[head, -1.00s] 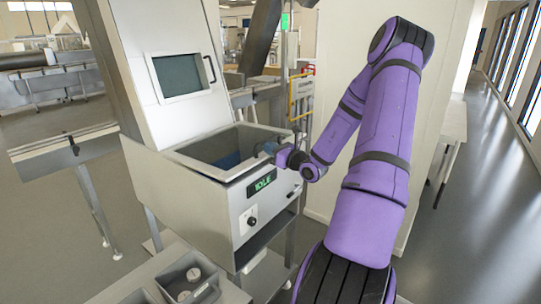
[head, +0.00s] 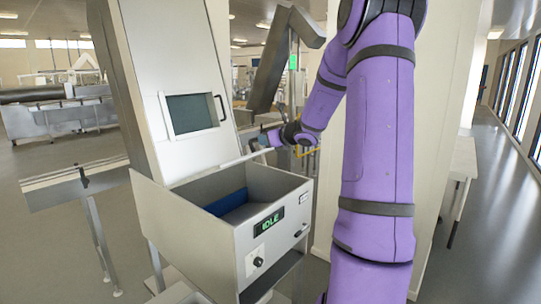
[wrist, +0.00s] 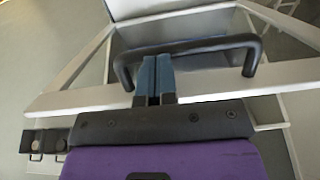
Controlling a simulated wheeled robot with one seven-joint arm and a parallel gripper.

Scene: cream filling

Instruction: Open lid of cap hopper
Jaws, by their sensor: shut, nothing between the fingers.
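The cap hopper (head: 196,240) is an open-topped metal box with a green IDLE display. Its inside shows, with a blue part in it. A thin pale edge (head: 246,157), which looks like the lid frame, slants above its back right. My gripper (head: 262,142) is at this edge's right end, above the hopper's rear right corner. In the wrist view the shut blue fingers (wrist: 155,72) cross the pale front bar (wrist: 285,75) and reach the black handle (wrist: 190,48). Nothing shows between them. I cannot tell whether they touch the handle.
A tall panel with a dark window (head: 191,114) and its own handle rises behind the hopper. A pale wall (head: 330,180) stands close on the right. A rail table (head: 75,178) is at left. Small bins (wrist: 45,142) show in the wrist view.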

